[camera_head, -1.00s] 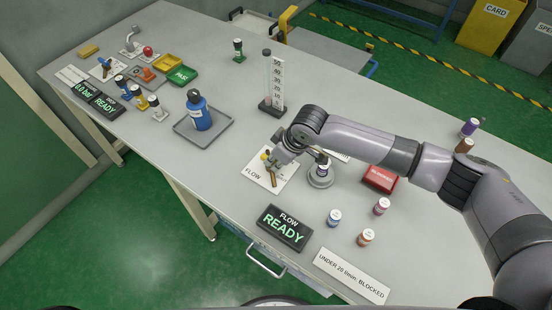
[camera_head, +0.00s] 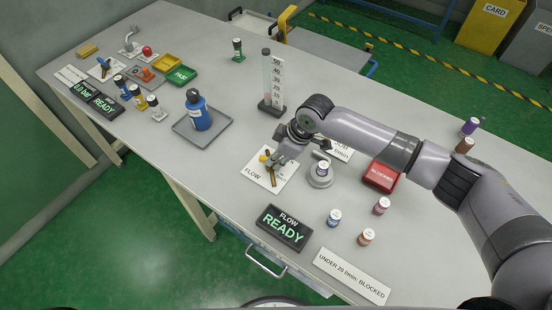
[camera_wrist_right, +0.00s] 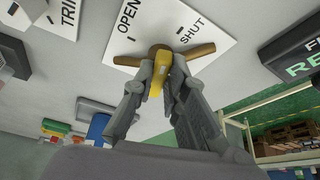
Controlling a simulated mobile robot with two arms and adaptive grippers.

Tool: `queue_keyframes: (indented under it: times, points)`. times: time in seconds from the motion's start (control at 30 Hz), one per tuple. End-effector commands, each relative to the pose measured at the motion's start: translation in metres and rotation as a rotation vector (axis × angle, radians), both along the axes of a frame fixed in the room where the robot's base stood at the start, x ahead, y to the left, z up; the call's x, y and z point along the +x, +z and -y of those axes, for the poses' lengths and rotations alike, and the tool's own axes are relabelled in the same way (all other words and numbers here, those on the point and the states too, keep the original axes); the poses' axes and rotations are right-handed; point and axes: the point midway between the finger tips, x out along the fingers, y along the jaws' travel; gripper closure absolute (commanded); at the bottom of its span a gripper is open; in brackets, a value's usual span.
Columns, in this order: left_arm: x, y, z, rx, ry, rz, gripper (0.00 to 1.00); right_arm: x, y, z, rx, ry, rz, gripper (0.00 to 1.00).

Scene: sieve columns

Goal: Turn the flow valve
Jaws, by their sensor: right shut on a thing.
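The flow valve (camera_head: 272,178) is a brown pipe body with a yellow handle on a white plate (camera_head: 256,176) marked FLOW. In the right wrist view its yellow handle (camera_wrist_right: 156,88) sits between the fingers, over the brown pipe (camera_wrist_right: 203,50). The words OPEN and SHUT show on the plate there. My right gripper (camera_head: 276,161) reaches down from the right, shut on the yellow handle; it also shows in the wrist view (camera_wrist_right: 163,68). The fingers hide part of the handle. My left gripper is not in view.
A flow tube with a scale (camera_head: 267,80) stands behind the valve. A black FLOW READY display (camera_head: 284,228) is in front. A blue bottle (camera_head: 199,112) stands on a grey tray.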

Motion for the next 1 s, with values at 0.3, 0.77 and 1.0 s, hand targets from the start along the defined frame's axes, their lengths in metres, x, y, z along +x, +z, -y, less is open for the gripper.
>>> queue_keyframes:
  times: [0.3,0.77,1.0]
  points:
    - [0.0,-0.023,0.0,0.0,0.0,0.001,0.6,0.007,-0.003,0.0,0.003,0.298,0.001,1.0]
    - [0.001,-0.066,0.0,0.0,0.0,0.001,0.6,0.015,-0.004,-0.002,0.004,0.737,0.002,1.0]
    - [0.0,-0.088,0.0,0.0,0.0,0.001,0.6,0.018,-0.003,-0.004,0.002,0.955,0.003,1.0]
